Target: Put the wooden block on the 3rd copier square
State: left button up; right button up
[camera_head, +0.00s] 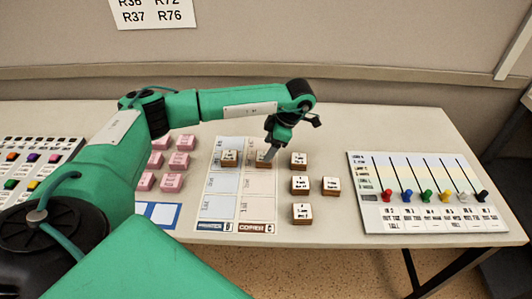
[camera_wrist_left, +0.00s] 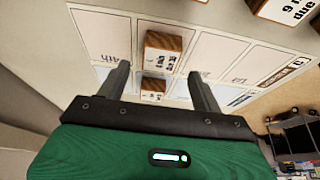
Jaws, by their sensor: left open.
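A wooden block (camera_head: 264,161) with a white printed top sits in the third square up from the label in the copier column of the printed sheet (camera_head: 257,209). It also shows in the left wrist view (camera_wrist_left: 163,42). A second wooden block (camera_head: 230,158) sits beside it in the left column; in the wrist view it (camera_wrist_left: 153,86) appears between the fingers. My left gripper (camera_head: 268,151) is open, with its fingertips close to the copier-column block and partly covering it. Whether they touch it I cannot tell. My right gripper is not in view.
Several loose wooden blocks (camera_head: 300,185) stand right of the sheet. Pink blocks (camera_head: 172,182) lie to its left, partly behind my arm. A slider board (camera_head: 425,215) with coloured knobs is at the right. The back right table area is clear.

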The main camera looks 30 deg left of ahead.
pick_arm(q)
jog(key=v, duration=0.8)
jog(key=shift+r+b, duration=0.3)
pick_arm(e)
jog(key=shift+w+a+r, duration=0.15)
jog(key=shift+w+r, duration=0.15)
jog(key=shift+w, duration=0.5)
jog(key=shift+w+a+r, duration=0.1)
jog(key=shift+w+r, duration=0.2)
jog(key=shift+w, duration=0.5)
pick_arm(q)
jog(key=shift+d, duration=0.1)
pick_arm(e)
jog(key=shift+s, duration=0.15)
